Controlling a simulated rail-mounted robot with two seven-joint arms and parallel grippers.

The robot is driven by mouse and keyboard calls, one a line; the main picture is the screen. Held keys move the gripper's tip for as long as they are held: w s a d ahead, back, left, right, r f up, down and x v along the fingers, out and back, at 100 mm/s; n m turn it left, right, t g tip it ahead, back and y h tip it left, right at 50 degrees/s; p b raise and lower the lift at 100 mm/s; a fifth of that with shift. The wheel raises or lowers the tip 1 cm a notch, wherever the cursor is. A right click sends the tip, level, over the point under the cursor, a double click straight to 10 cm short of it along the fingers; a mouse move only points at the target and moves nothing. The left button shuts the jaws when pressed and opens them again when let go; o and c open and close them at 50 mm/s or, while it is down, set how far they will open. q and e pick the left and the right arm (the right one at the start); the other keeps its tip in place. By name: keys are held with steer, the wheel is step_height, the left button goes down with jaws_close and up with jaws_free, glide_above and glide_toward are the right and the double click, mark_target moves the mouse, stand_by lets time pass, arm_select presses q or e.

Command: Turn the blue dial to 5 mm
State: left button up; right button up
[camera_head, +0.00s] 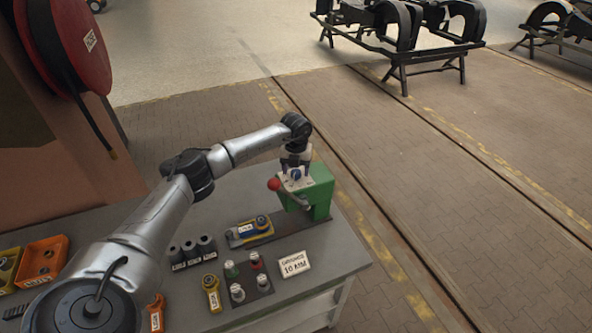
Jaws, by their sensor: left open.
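A green device (319,190) stands at the far right corner of the grey workbench. A small blue dial (296,173) sits on its pale top plate, partly covered by my gripper. My left gripper (295,166) is open, pointing down at the dial; whether its fingers touch the dial I cannot tell. The dial's scale and setting are too small to read. A lever with a red ball (274,184) is on the device's left side. My right gripper is not in view.
On the bench are a blue and yellow tool (249,230), several dark cylinders (190,252), a dark plate with several knobs (251,288), a white sign ending in "10 MM" (295,264) and orange bins (42,262). A red hose reel (72,45) hangs at left.

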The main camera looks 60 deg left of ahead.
mark_target(296, 171)
arm_select(q)
step_height(296, 171, up, 13)
steer(key=b, duration=0.1)
steer(key=shift+r+b, duration=0.15)
steer(key=shift+b, duration=0.15)
stand_by(0.7)
